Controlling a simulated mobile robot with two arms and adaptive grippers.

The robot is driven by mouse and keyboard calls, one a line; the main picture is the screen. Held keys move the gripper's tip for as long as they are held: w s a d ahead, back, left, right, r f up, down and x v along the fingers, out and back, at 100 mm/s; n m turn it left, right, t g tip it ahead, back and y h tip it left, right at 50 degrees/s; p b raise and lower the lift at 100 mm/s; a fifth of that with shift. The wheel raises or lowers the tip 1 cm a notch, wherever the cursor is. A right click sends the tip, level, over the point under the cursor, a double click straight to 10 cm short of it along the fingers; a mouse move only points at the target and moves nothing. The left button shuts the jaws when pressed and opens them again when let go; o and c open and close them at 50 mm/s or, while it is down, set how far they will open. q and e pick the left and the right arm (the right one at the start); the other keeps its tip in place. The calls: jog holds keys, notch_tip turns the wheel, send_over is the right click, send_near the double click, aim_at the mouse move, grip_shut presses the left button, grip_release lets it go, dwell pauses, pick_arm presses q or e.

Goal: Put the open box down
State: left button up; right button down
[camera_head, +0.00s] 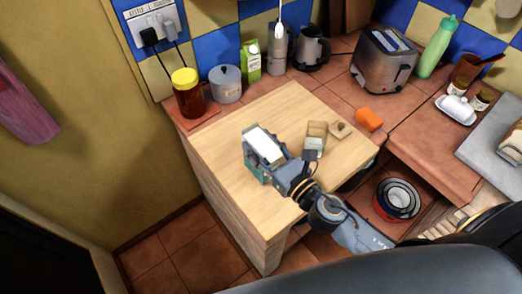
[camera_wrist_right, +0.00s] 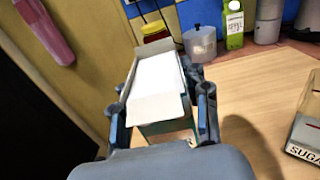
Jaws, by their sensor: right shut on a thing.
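The open box (camera_head: 263,144) is teal with a white open top and pale contents. It also shows in the right wrist view (camera_wrist_right: 158,78), with cardboard flaps folded outward. My right gripper (camera_head: 266,162) is shut on the box, one finger on each side, as the right wrist view (camera_wrist_right: 163,108) shows too. The box is over the light wooden worktop (camera_head: 225,150), near its left part. A shadow lies on the wood to the right of it in the wrist view. I cannot tell whether its bottom touches the wood. My left gripper is not in view.
A clear sugar container (camera_head: 316,136) and its wooden lid (camera_head: 340,129) stand right of the box. The wood behind the box is clear.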

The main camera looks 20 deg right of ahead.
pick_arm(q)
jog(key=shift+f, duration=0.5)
pick_arm(e)
jog(key=shift+f, duration=0.85)
jog(key=shift+f+b, duration=0.2)
jog(key=shift+b, duration=0.15)
jog(key=c, duration=0.7)
grip_release()
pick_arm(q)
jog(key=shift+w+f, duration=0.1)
pick_arm(e)
jog(key=shift+o, duration=0.2)
